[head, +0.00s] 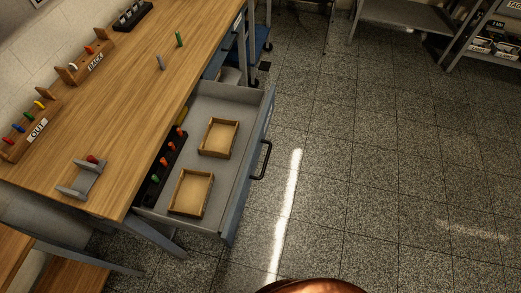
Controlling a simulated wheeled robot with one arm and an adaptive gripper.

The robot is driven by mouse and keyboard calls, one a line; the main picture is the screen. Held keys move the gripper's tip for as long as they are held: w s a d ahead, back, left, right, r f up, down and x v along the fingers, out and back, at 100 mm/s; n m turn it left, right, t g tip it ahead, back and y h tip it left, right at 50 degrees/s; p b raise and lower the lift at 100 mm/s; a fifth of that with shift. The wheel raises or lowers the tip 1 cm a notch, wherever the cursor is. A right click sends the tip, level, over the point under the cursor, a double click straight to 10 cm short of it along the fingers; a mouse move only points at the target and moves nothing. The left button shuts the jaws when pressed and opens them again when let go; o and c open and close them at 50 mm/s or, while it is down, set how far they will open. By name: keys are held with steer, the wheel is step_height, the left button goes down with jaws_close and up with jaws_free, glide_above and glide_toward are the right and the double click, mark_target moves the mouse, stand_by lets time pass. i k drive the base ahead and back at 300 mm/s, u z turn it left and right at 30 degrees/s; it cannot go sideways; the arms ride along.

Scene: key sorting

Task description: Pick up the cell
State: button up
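Two small upright cylinders that look like cells stand on the wooden workbench (125,90). One is a green cylinder (179,39) near the bench's right edge. The other is a grey cylinder (161,62), a little nearer and to the left. They stand apart from each other, and I cannot tell which one the task calls the cell. My gripper is not in view.
An open drawer (233,188) juts out from the bench, holding two wooden trays (236,153) (207,199) and a dark key rack (155,180). Labelled racks (38,128) (96,65) line the wall. A grey holder (83,187) stands in front. The floor at right is clear.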

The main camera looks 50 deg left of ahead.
mark_target(177, 34)
steer(key=u, duration=1.95)
steer(key=k, duration=0.5)
steer(key=z, duration=0.9)
steer(key=i, duration=1.35)
steer(key=u, duration=1.15)
steer(key=i, duration=0.95)
steer(key=u, duration=1.1)
